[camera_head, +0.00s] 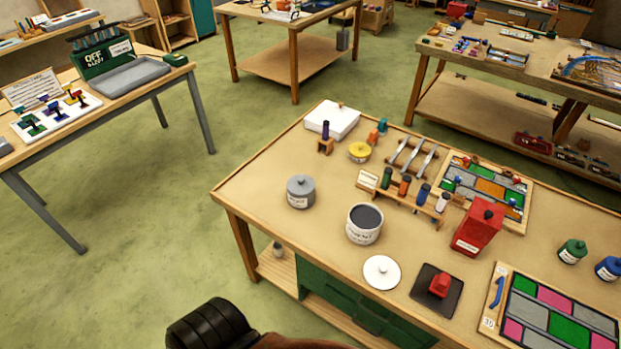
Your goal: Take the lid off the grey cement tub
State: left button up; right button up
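A grey tub (299,195) with a label on its front stands on the near left part of the workbench. A grey lid with a small knob (300,184) sits on its top. To its right stands a white tub (364,232), open, with dark grey filling showing. A round white lid with a knob (381,272) lies flat on the bench in front of the white tub. The labels are too small to read surely. Neither of my grippers shows; only a dark ribbed part and a brown part, which may be mine, show at the bottom edge.
Beyond the tubs are a yellow round tin (360,152), a white box (332,120) and a rack of small bottles (411,194). A red can (478,226), a dark pad with a red block (437,291) and a leaded panel (560,315) lie to the right. Bench left of the grey tub is clear.

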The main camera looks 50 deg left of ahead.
aim_at(300, 184)
jog(key=z, duration=0.6)
jog(key=k, duration=1.35)
jog(key=u, duration=2.1)
jog(key=i, duration=0.55)
jog(key=z, duration=0.05)
